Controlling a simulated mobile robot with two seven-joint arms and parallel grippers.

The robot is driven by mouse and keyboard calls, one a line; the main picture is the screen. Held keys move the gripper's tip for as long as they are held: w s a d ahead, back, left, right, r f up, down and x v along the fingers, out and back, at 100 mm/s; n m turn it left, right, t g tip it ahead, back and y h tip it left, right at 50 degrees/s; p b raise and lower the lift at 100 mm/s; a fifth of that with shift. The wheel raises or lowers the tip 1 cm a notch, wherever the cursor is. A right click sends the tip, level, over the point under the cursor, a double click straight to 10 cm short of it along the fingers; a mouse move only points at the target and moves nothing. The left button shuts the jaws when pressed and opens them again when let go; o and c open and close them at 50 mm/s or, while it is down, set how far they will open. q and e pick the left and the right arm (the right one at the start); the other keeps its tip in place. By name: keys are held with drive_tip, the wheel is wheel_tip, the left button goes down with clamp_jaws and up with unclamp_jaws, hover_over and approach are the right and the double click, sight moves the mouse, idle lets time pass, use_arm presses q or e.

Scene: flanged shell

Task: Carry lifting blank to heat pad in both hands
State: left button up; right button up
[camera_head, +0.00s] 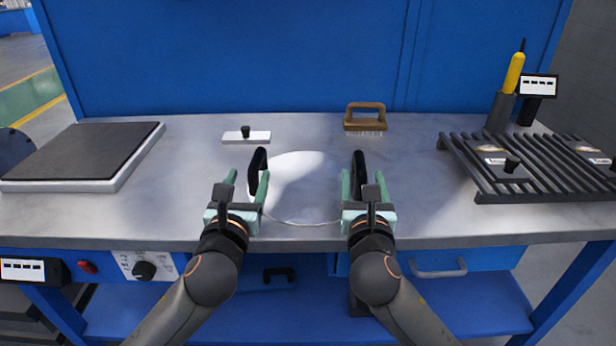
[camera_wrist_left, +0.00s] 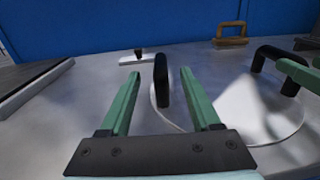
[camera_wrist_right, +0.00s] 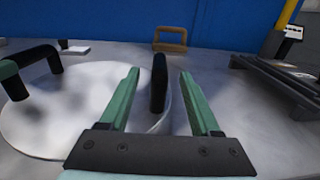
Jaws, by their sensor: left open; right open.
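The lifting blank (camera_head: 303,185) is a pale round disc with two upright black handles, lying on the bench at centre. Its disc also shows in the right wrist view (camera_wrist_right: 75,105). My left gripper (camera_head: 247,182) is open at the left handle (camera_wrist_left: 161,80), one finger on each side of it. My right gripper (camera_head: 363,184) is open at the right handle (camera_wrist_right: 158,82), its fingers also on either side. I see gaps between fingers and handles in the wrist views. The heat pad (camera_head: 85,150) appears to be the dark slab in a silver frame at the left.
A small plate with a black knob (camera_head: 246,137) and a brown-handled brush (camera_head: 366,117) lie behind the blank. A black slatted rack (camera_head: 530,170) with small plates is at the right, a yellow-handled tool (camera_head: 514,72) behind it. Bench between blank and pad is clear.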

sight(256, 155)
use_arm(q)
drive_tip(key=w, duration=0.8)
drive_tip(key=shift+w+d, duration=0.35)
drive_tip(key=shift+d, duration=0.05)
use_arm(e)
drive_tip(key=w, duration=0.8)
drive_tip(key=shift+w+d, duration=0.35)
drive_tip(key=shift+d, duration=0.05)
use_arm(q)
clamp_jaws()
use_arm(e)
clamp_jaws()
use_arm(q)
drive_tip(key=shift+a, duration=0.1)
drive_tip(key=shift+r, duration=0.4)
use_arm(e)
drive_tip(key=shift+r, duration=0.45)
